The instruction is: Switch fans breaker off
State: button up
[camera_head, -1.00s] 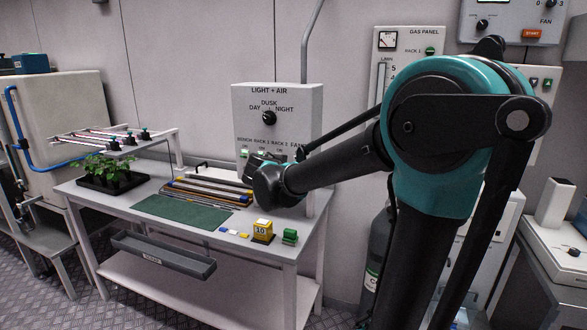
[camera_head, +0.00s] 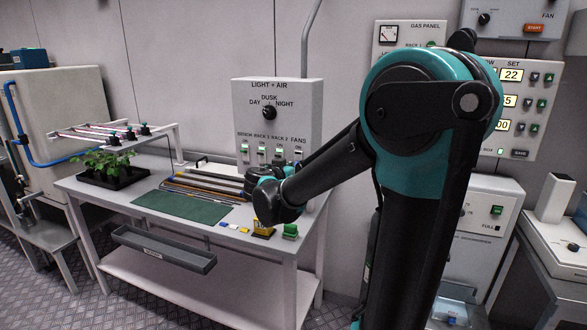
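The grey LIGHT + AIR box (camera_head: 306,107) stands at the back of the bench, with a DAY/DUSK/NIGHT dial above a row of breakers. The fans breaker (camera_head: 298,154) is at the right end of the row, under the FANS label. It is small, and I cannot tell its position for certain. Green shows at the breakers (camera_head: 262,153) to its left. My gripper (camera_head: 254,176) is below and in front of the row, left of the fans breaker and apparently apart from it. Its fingers are small and partly hidden by my wrist, so its opening is unclear.
The bench (camera_head: 112,208) holds a seedling tray (camera_head: 123,180), a green mat (camera_head: 182,207), long rods (camera_head: 205,187), a yellow block (camera_head: 263,228) and a green block (camera_head: 290,231). A gas panel (camera_head: 399,34) hangs on the wall behind my arm.

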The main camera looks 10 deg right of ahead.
jog(key=shift+o, duration=0.8)
jog(key=v, duration=1.2)
jog(key=shift+f, duration=0.1)
jog(key=s+d+f+n+g+y, duration=0.1)
jog(key=s+d+f+g, duration=0.25)
jog(key=d+f, duration=0.35)
jog(key=s+d+f+n+g+y, duration=0.1)
jog(key=s+d+f+g, duration=0.3)
jog(key=f, duration=0.5)
jog(key=s+f+n+g+y, duration=0.2)
jog(key=s+f+n+y, duration=0.2)
jog(key=s+f, duration=0.8)
jog(key=shift+y, duration=0.9)
